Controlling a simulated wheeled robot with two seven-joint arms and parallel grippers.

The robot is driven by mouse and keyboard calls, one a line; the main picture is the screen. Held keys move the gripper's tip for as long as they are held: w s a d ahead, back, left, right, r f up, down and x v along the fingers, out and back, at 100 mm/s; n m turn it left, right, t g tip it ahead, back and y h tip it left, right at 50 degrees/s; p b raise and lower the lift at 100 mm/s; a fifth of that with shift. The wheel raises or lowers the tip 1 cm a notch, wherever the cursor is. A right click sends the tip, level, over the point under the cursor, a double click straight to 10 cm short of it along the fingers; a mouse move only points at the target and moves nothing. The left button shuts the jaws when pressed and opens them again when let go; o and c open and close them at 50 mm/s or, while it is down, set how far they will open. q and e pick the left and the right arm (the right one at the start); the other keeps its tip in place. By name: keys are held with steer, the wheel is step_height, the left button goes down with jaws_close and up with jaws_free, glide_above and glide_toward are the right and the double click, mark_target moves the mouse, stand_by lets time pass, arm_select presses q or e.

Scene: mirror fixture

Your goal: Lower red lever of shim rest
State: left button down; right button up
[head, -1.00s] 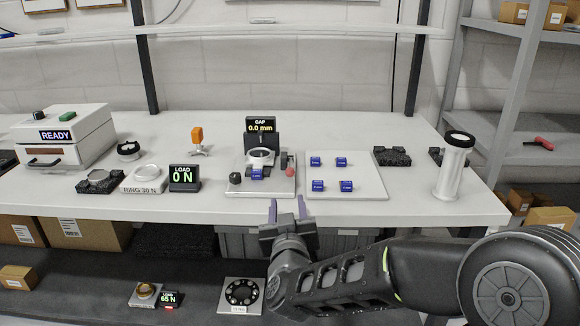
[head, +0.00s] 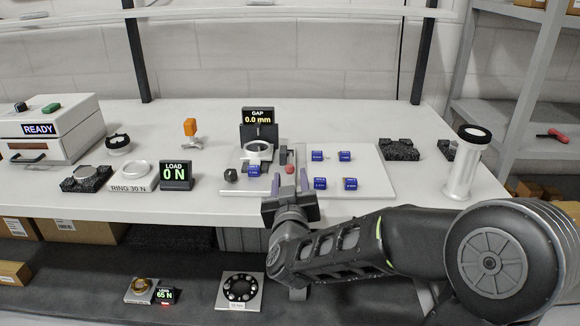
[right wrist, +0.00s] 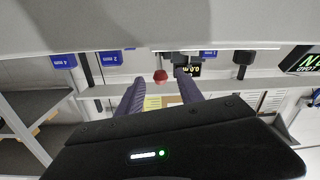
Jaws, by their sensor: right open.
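The shim rest (head: 228,186) stands on the table with a white ring, a blue block (head: 253,170) and a black knob (head: 231,175). A display (head: 258,117) behind it reads GAP 0.0 mm. The red lever's round knob (head: 289,168) is at its right side; it also shows in the right wrist view as a red ball (right wrist: 160,76). My right gripper (head: 290,184) is open and empty at the table's front edge, just in front of the red knob. In the wrist view the knob appears between the fingertips, apparently apart from them. My left gripper is out of view.
A white plate (head: 378,184) with several blue blocks lies right of the rest. The load display (head: 176,175) and ring stand (head: 134,178) are to the left. A white cylinder (head: 461,176) stands at the right. A lower shelf runs under the table.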

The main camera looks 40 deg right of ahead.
mark_target(290, 160)
steer(key=x, duration=0.5)
steer(key=shift+w+d, duration=0.25)
steer(key=shift+w, duration=0.05)
steer(key=shift+c, duration=0.4)
jaws_close()
stand_by(0.7)
